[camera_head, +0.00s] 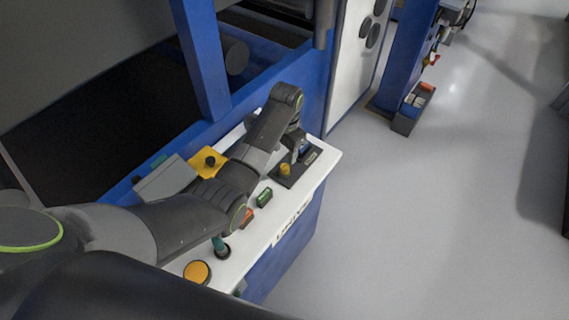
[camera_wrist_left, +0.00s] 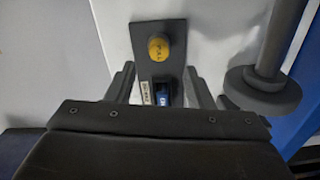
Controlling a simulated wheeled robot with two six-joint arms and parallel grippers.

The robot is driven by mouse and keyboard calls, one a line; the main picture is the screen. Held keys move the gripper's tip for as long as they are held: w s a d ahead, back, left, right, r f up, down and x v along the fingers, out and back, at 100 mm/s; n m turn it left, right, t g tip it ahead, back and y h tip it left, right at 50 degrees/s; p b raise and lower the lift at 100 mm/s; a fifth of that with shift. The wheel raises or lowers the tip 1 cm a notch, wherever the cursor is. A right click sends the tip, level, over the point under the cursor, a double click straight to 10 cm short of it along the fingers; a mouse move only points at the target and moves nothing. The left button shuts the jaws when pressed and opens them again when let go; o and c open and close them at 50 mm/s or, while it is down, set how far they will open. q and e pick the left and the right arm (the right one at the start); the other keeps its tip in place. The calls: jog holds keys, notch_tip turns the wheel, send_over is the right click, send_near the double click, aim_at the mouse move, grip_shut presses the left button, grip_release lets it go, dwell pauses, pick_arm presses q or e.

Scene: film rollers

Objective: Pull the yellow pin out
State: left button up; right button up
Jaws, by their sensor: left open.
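The yellow pin (camera_head: 285,169) is a round yellow knob on a dark rectangular plate (camera_head: 288,180) on the white console top. It also shows in the left wrist view (camera_wrist_left: 158,48), with the dark plate (camera_wrist_left: 146,68) under it. My left gripper (camera_head: 298,153) is over the plate, just beyond the pin in the head view. In the left wrist view its two fingers stand apart (camera_wrist_left: 160,72), with the pin ahead of the gap. The gripper is open and empty, and I see no contact with the pin. My right gripper is not in view.
A blue part (camera_wrist_left: 163,93) with a label sits on the plate beside the pin. The console (camera_head: 291,217) also holds a green button (camera_head: 264,197), an orange button (camera_head: 197,272) and a yellow block with a black knob (camera_head: 207,162). A grey post (camera_wrist_left: 268,85) stands at right.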

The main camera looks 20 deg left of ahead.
aim_at(285, 166)
pick_arm(q)
notch_tip(285, 166, down, 7)
jog(key=shift+r, duration=0.1)
jog(key=shift+c, duration=0.3)
grip_shut()
